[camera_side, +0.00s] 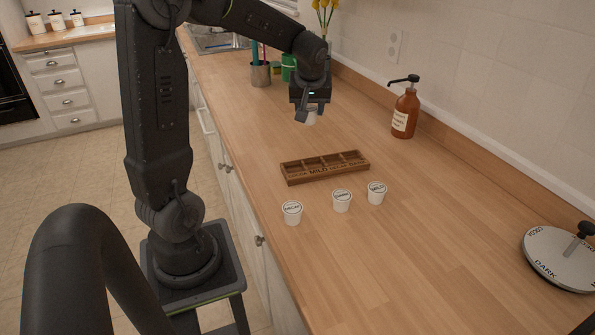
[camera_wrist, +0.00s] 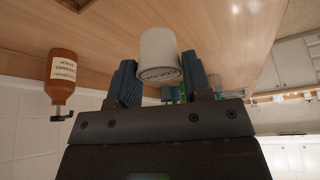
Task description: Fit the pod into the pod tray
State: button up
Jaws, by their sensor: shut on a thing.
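My gripper (camera_side: 311,112) is shut on a white pod (camera_wrist: 160,50), held above the counter behind the tray in the side view. The wooden pod tray (camera_side: 325,177) lies on the counter, apart from the held pod. It has a row of several compartments, which look empty, and lettering on its front face that includes MILD.
Three labelled white pods stand in front of the tray: left (camera_side: 292,213), middle (camera_side: 342,201) and right (camera_side: 377,193). A brown syrup bottle (camera_side: 405,112) stands at the back right. A round lettered disc (camera_side: 562,262) lies at the right. A utensil holder (camera_side: 260,74) is behind my gripper.

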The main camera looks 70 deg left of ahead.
jog(key=s+a+f, duration=0.1)
jog(key=s+a, duration=0.1)
jog(key=s, duration=1.3)
jog(key=w+d+f, duration=0.1)
jog(key=w+f, duration=0.1)
jog(key=w, duration=0.1)
jog(key=w+d+f, duration=0.2)
jog(key=w, duration=0.1)
jog(key=w+d+f, duration=0.2)
jog(key=w, duration=0.1)
jog(key=shift+w+f, duration=0.3)
jog(key=shift+f, duration=2.15)
jog(key=shift+f, duration=0.15)
jog(key=o, duration=0.9)
